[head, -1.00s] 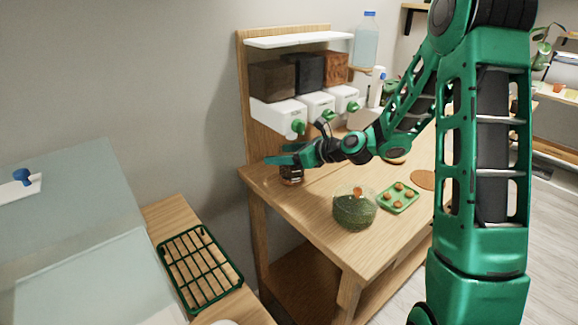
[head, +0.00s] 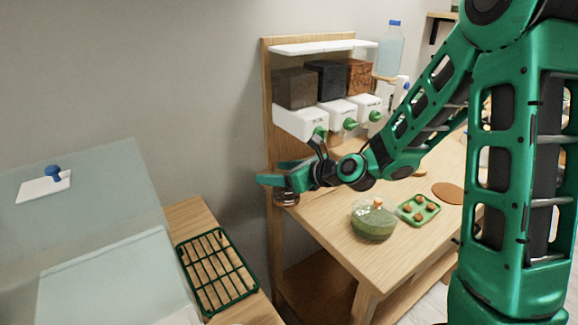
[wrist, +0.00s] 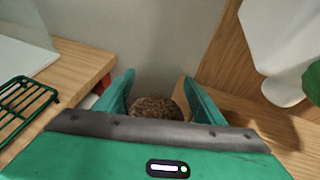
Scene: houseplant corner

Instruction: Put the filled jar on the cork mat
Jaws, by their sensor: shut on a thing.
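The filled jar (head: 287,198) is a small clear jar in my gripper at the left corner of the wooden bench. The wrist view shows its brown, grainy contents (wrist: 155,107) between the two green fingers. My gripper (head: 272,181) is shut on the jar; the fingers hide part of it. I cannot tell whether the jar's base touches the bench. The cork mat (head: 448,193) is a flat, round brown disc on the bench, well to the right of the jar, with nothing on it.
A glass terrarium (head: 373,219) and a green tray (head: 418,209) with small brown pieces stand between jar and mat. White dispensers (head: 300,122) with green knobs hang behind. A green wire rack (head: 217,271) lies on a lower wooden surface at left.

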